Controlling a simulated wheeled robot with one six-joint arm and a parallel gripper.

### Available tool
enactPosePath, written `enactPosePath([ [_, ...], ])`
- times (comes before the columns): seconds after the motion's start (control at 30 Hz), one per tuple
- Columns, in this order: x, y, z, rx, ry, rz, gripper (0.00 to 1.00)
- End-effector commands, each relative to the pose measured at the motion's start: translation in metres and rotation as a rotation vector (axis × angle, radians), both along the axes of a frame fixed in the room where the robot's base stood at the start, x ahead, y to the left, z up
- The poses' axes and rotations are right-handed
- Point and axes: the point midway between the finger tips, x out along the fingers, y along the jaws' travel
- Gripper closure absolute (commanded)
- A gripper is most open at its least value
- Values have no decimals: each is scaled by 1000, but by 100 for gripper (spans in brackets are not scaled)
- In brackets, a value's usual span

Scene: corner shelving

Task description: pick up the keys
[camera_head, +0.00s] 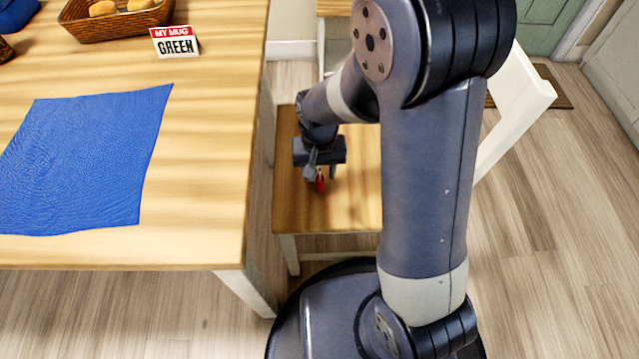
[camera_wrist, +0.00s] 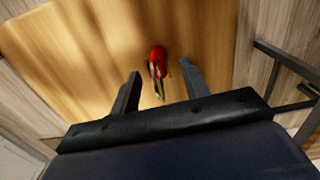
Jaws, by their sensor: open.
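The keys (camera_wrist: 157,62), with a red fob or tag and thin metal parts, lie on a wooden chair seat (camera_wrist: 110,50). In the head view the keys (camera_head: 320,181) show as a small red spot on the seat, partly covered by my gripper. My gripper (camera_head: 320,175) is open and points down over the seat. In the wrist view the keys are between and slightly beyond the fingertips of my gripper (camera_wrist: 160,82). No finger visibly touches them. I cannot tell the exact height of the fingers above the seat.
A wooden table (camera_head: 200,150) stands left of the chair. A white chair back (camera_head: 515,105) rises to the right. Open floor (camera_head: 560,220) lies at right.

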Motion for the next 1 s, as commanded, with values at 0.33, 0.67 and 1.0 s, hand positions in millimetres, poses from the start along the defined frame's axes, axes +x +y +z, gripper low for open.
enactPosePath([
  [0.33, 0, -2, -29, 0, 0, 1, 56],
  [0.67, 0, -2, -29, 0, 1, 0, 77],
  [1.0, 0, -2, -29, 0, 0, 0, 100],
])
